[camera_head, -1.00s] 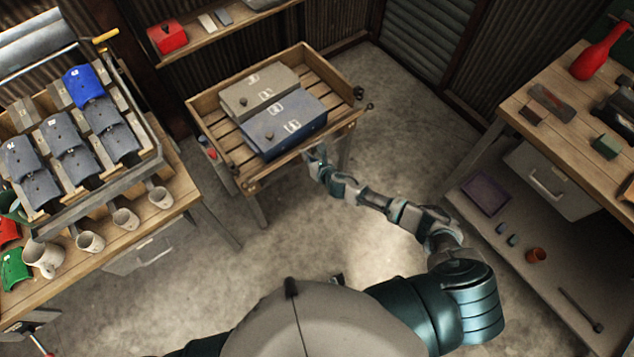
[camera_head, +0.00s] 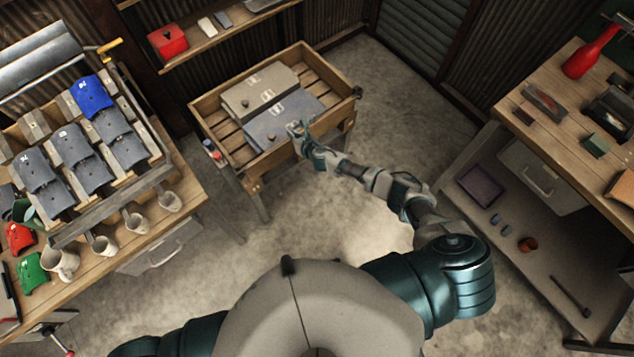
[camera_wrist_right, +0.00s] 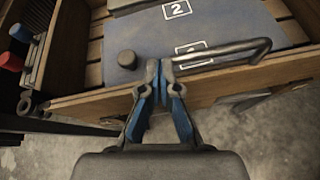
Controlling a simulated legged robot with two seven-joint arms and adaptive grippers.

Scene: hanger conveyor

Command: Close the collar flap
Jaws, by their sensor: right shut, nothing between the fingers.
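A blue-grey panel (camera_head: 283,120) with white number labels and a dark knob lies in the wooden tray, beside a beige-grey one (camera_head: 258,88). I cannot tell which part is the collar flap. My right gripper (camera_head: 297,129) is shut and empty over the tray's front edge, at the near side of the blue-grey panel. In the right wrist view the closed fingertips (camera_wrist_right: 161,68) are close to the left end of a metal handle bar (camera_wrist_right: 222,55), right of the knob (camera_wrist_right: 127,60). Contact cannot be told. My left gripper is out of view.
The slatted wooden tray (camera_head: 215,140) has raised walls and stands on legs. A bench at the left holds a rack of dark panels, one blue panel (camera_head: 91,95), and several mugs. A workbench with tools (camera_head: 545,105) is at the right. Floor between is clear.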

